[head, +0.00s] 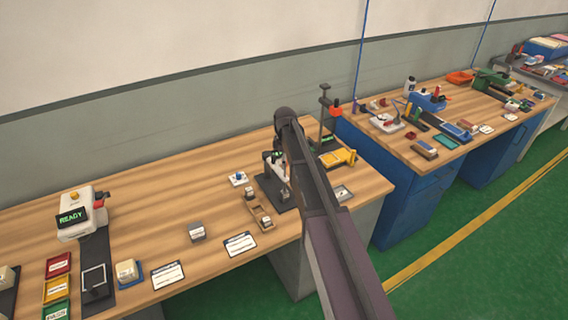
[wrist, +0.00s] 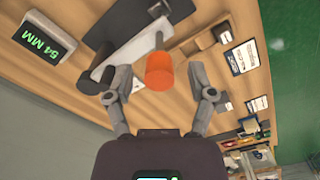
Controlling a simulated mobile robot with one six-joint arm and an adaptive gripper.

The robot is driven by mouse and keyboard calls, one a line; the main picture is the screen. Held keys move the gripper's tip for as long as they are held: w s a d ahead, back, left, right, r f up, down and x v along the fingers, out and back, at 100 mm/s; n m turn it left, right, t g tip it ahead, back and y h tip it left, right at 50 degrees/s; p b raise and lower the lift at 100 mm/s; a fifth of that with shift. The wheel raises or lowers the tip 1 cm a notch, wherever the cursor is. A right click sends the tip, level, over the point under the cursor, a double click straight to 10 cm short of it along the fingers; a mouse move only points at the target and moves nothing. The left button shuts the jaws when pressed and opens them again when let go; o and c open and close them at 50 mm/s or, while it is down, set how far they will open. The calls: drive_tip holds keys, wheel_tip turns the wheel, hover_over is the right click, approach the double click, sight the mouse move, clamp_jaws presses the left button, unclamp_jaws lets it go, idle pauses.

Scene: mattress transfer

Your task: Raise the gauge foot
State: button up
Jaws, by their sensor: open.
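The gauge has an orange knob (wrist: 160,72), which sits between the fingers of my gripper (wrist: 160,70) in the wrist view. The fingers are open, with a visible gap on each side of the knob. The display (wrist: 45,36) at upper left in the wrist view reads 54 MM. In the head view an orange knob (head: 336,111) shows beside a dark upright post (head: 324,118) at the back of the near bench. My arm crosses in front there, and my gripper cannot be made out in that view. The gauge foot is not clearly visible.
The near wooden bench (head: 130,230) holds a device reading READY (head: 72,217), coloured trays, label cards and small blocks. A yellow item (head: 338,157) lies right of my arm. A second, blue bench (head: 400,190) with tools stands to the right.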

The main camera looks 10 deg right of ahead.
clamp_jaws()
drive_tip(key=shift+r+p, duration=1.5)
drive_tip(key=shift+w, duration=0.15)
unclamp_jaws()
drive_tip(key=shift+r, duration=0.15)
drive_tip(key=shift+r, duration=0.1)
